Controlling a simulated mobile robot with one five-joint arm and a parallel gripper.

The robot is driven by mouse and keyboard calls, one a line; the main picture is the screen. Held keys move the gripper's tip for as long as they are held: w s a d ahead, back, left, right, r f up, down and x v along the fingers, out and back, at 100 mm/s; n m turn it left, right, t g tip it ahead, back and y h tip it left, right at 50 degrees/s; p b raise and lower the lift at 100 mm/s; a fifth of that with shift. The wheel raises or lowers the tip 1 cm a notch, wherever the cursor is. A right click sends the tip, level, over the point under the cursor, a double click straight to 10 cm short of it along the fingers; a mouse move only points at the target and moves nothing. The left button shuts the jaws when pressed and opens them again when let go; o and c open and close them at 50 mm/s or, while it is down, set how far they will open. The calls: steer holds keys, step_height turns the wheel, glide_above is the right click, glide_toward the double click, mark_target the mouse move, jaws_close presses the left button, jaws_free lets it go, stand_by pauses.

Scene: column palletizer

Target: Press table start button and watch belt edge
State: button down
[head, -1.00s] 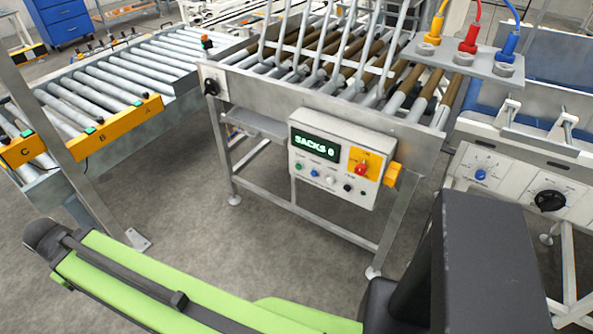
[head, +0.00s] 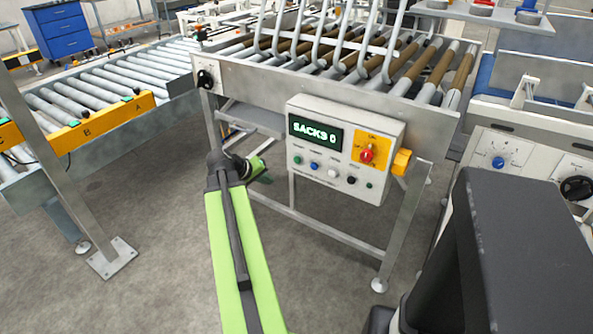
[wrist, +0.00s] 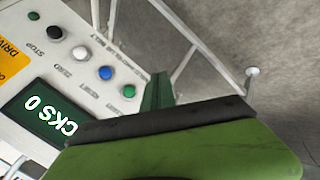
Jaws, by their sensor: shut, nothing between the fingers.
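A white control box (head: 345,150) hangs on the front of the roller table (head: 330,85). Its display (head: 315,132) reads "SACKS 0". Below the display are a green button (head: 297,160), a blue button (head: 315,165), a white button (head: 332,173) and a black button (head: 351,180). The wrist view shows the green button (wrist: 129,91) nearest my fingers, with "STOP" lettered by the black button (wrist: 33,15). My gripper (head: 261,170) is shut and empty, left of the box at about button height. Its green fingers (wrist: 158,91) appear just beside the green button; contact cannot be told.
A yellow panel with a red knob (head: 367,155) is on the box's right half. A second roller conveyor (head: 110,80) with yellow labelled edges lies left. A steel post (head: 60,170) stands at left. A white machine (head: 520,150) stands right. The floor below is open.

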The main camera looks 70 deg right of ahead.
mark_target(297, 160)
steer(key=s, duration=0.1)
steer(key=s+d, duration=0.1)
steer(key=shift+s+d+f, duration=0.1)
steer(key=shift+s+d, duration=0.2)
steer(key=s+d, duration=0.2)
steer(key=d, duration=0.6)
steer(key=shift+d, duration=0.25)
steer(key=shift+s+d, duration=0.1)
stand_by(1.8)
steer(key=shift+d, duration=0.3)
steer(key=shift+s+d, duration=0.2)
steer(key=shift+d, duration=0.3)
stand_by(0.6)
steer(key=shift+a, duration=0.15)
steer(key=shift+w+a, duration=0.2)
steer(key=shift+a, duration=0.6)
